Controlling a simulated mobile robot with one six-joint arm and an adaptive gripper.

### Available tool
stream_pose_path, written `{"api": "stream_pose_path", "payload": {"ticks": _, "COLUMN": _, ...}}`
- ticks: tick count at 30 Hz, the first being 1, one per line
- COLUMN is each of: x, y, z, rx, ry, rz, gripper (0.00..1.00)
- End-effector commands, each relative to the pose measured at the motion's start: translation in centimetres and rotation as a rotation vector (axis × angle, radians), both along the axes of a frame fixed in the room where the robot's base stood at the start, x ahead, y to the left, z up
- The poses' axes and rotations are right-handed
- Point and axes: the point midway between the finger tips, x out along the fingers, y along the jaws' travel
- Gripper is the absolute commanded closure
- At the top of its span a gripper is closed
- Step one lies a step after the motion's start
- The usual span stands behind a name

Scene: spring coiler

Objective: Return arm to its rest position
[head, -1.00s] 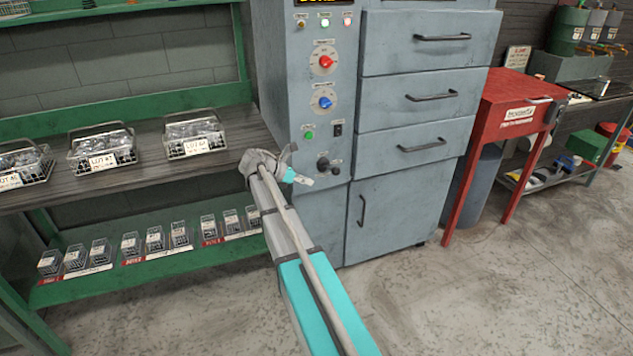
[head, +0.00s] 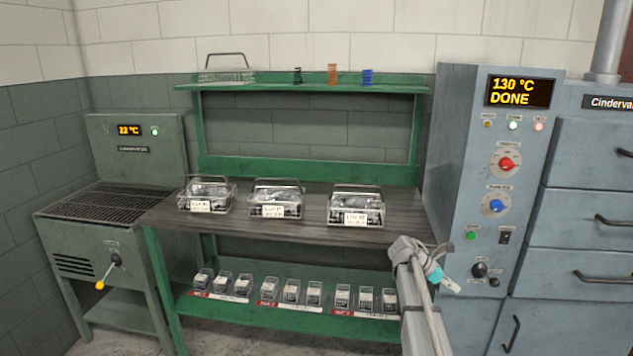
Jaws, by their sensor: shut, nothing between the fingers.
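My arm (head: 418,325) rises from the bottom right of the head view, its grey wrist (head: 408,250) bent at the top. My gripper (head: 455,288) is small in view, on the right of the wrist beside a teal band. It appears in front of the grey oven cabinet's control panel, left of and below the black knob (head: 479,270). It is shut and I see nothing held in it. Whether it touches the panel cannot be told. The lower arm is cut off by the frame.
The oven cabinet (head: 463,150) reads "130 °C DONE". Left of my arm, a bench (head: 315,232) holds three labelled wire baskets (head: 274,198). Small bins (head: 290,290) line the green lower shelf. A cooling unit (head: 105,200) reading 22 °C stands at the far left. Springs (head: 332,74) stand on the top shelf.

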Motion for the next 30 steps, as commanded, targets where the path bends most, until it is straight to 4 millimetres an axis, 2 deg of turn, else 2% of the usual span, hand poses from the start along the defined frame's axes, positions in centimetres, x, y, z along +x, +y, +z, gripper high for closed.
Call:
{"api": "stream_pose_path", "payload": {"ticks": 5, "x": -2.3, "y": 2.6, "z": -1.5, "rx": 0.057, "ry": -0.152, "rz": -0.066, "gripper": 1.0}}
{"api": "stream_pose_path", "payload": {"ticks": 14, "x": -6.9, "y": 9.0, "z": -4.8, "rx": 0.214, "ry": -0.483, "rz": -0.297, "gripper": 1.0}}
{"api": "stream_pose_path", "payload": {"ticks": 21, "x": -10.7, "y": 14.4, "z": -6.8, "rx": 0.343, "ry": -0.699, "rz": -0.55, "gripper": 1.0}}
{"api": "stream_pose_path", "payload": {"ticks": 30, "x": -15.6, "y": 21.0, "z": -8.3, "rx": 0.48, "ry": -0.875, "rz": -0.924, "gripper": 1.0}}
